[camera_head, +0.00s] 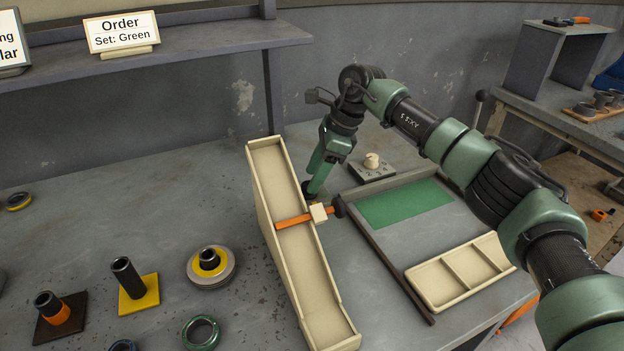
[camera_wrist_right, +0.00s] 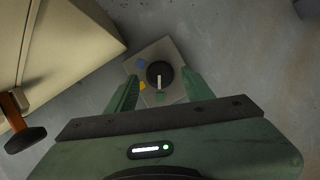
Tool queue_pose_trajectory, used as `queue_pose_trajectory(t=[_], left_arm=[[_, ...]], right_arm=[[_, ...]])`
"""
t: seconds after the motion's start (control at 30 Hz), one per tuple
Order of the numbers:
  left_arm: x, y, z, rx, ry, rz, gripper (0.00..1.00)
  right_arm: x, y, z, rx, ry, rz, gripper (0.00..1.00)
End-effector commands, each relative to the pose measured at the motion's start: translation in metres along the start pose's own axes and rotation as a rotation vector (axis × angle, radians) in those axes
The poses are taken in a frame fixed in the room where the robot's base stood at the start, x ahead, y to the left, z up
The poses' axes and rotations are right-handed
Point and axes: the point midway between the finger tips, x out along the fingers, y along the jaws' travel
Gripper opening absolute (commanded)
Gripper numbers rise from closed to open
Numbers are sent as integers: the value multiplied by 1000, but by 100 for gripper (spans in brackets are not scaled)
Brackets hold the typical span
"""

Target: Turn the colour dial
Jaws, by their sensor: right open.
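In the right wrist view the colour dial (camera_wrist_right: 160,74) is a round black knob with a white pointer on a pale square plate. Blue, yellow and green patches lie around it. The pointer points down, toward the green patch (camera_wrist_right: 159,97). My right gripper (camera_wrist_right: 160,88) is open, with one green finger on each side of the dial; I cannot tell whether they touch it. In the head view my right gripper (camera_head: 312,190) reaches down beside the cream chute and mostly hides the dial. A sign (camera_head: 122,33) reads "Order Set: Green". My left gripper is not in view.
The cream chute (camera_head: 265,165) stands left of my right gripper, with an orange bar (camera_head: 292,221) across it. A grey block with a cream knob (camera_head: 371,162), a green mat (camera_head: 404,203) and a divided tray (camera_head: 440,285) are to the right. Rings and posts stand at left.

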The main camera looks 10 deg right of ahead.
Motion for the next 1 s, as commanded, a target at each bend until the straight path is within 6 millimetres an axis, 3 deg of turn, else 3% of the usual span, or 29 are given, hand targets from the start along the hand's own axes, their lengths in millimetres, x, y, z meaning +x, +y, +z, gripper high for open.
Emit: queue_pose_trajectory(t=[0.1,0.3,0.73,0.87,1.0], left_arm=[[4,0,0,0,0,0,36],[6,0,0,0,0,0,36],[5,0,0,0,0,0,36],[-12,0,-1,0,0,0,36],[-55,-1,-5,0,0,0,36]], right_arm=[[-23,-1,0,0,-1,-5,52],[-51,-1,0,0,-2,-3,52],[-60,0,0,0,-1,-1,52],[-76,-1,7,-1,-1,-2,52],[-116,-2,24,-1,-1,-2,52]])
